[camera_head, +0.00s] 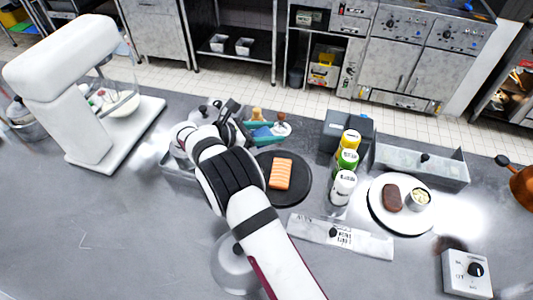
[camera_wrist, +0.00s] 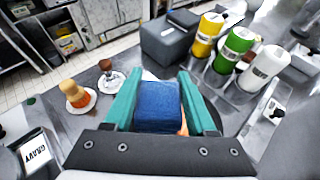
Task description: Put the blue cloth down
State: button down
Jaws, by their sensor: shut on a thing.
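The blue cloth (camera_wrist: 158,106) is a folded blue block between the teal fingers of my gripper (camera_wrist: 159,78) in the wrist view. My gripper is shut on it. In the head view the cloth (camera_head: 261,132) shows small beyond my wrist, beside a teal finger, just behind the black round plate (camera_head: 299,190). The cloth appears to be above the counter, but its height is hard to tell. A bit of orange shows beside the cloth in the wrist view; the cloth and fingers hide most of what is below.
Salmon (camera_head: 281,173) lies on the black plate. Yellow, green and white bottles (camera_head: 344,187) stand to its right, with a grey box (camera_wrist: 170,38) behind. Two small brushes or stamps (camera_wrist: 75,93) stand left of my gripper. A white plate (camera_head: 401,225) is further right. The front-left counter (camera_head: 110,240) is clear.

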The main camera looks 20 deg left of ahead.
jog(key=w+d+r+n+t+y, duration=0.1)
jog(key=w+d+n+t+y, duration=0.1)
jog(key=w, duration=0.5)
jog(key=w+d+r+n+t+y, duration=0.1)
jog(key=w+d+n+y, duration=0.15)
jog(key=w, duration=0.45)
jog(key=n+t+y, duration=0.1)
jog(key=n+y, duration=0.4)
send_over(306, 130)
notch_tip(306, 130, down, 5)
notch_tip(306, 130, down, 10)
jog(key=shift+s+f, duration=0.1)
jog(key=shift+c, duration=1.1)
grip_release()
jog(key=shift+f, duration=0.15)
jog(key=shift+r, duration=0.2)
jog(key=shift+m, duration=0.25)
jog(key=v, duration=1.2)
jog(key=shift+a, duration=0.1)
